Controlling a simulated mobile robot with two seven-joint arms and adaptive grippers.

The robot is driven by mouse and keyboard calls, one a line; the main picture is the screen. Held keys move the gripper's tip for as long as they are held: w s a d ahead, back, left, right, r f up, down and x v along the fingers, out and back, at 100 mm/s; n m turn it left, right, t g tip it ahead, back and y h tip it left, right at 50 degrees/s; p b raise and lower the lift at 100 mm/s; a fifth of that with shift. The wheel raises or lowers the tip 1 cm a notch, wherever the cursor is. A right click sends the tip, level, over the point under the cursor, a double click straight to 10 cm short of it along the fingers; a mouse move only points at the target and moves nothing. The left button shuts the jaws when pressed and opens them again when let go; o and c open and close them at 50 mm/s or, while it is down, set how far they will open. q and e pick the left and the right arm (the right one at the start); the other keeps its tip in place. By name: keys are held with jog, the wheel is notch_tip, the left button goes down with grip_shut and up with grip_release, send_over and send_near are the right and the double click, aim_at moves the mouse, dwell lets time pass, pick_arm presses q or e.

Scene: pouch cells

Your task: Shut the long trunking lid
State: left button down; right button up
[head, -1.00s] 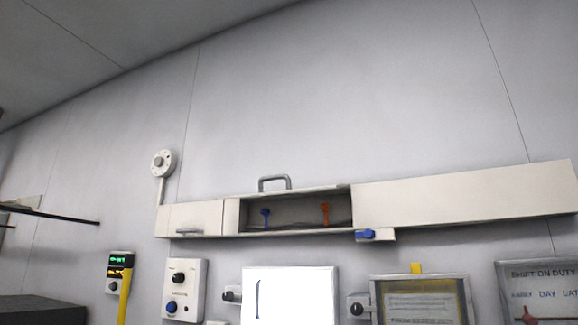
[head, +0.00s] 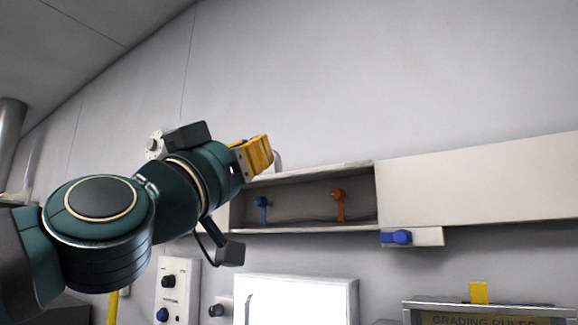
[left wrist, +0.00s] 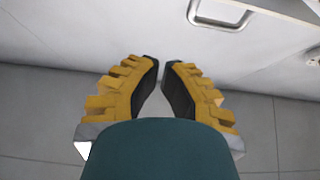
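The long cream trunking (head: 480,182) runs along the wall, with one bay (head: 300,205) open at its front. The lid (head: 325,170) seems raised along the bay's top edge and shows nearly edge-on. Its grey handle (head: 278,160) is partly hidden behind my left gripper (head: 262,152); a grey handle (left wrist: 222,14) also shows on a pale panel in the left wrist view. My left gripper (left wrist: 160,64) is open and empty, with a narrow gap between its fingertips. It is at the bay's upper left, apart from the handle in the wrist view. My right gripper is not visible.
A blue latch (head: 397,237) is below the trunking. A control box (head: 177,290) and a white screen (head: 310,298) are lower down. The wall above is clear.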

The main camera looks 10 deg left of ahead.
pick_arm(q)
jog(key=w+d+r, duration=0.2)
jog(key=w+d, duration=0.1)
jog(key=w, duration=0.5)
jog(key=shift+w, duration=0.25)
dwell(0.4)
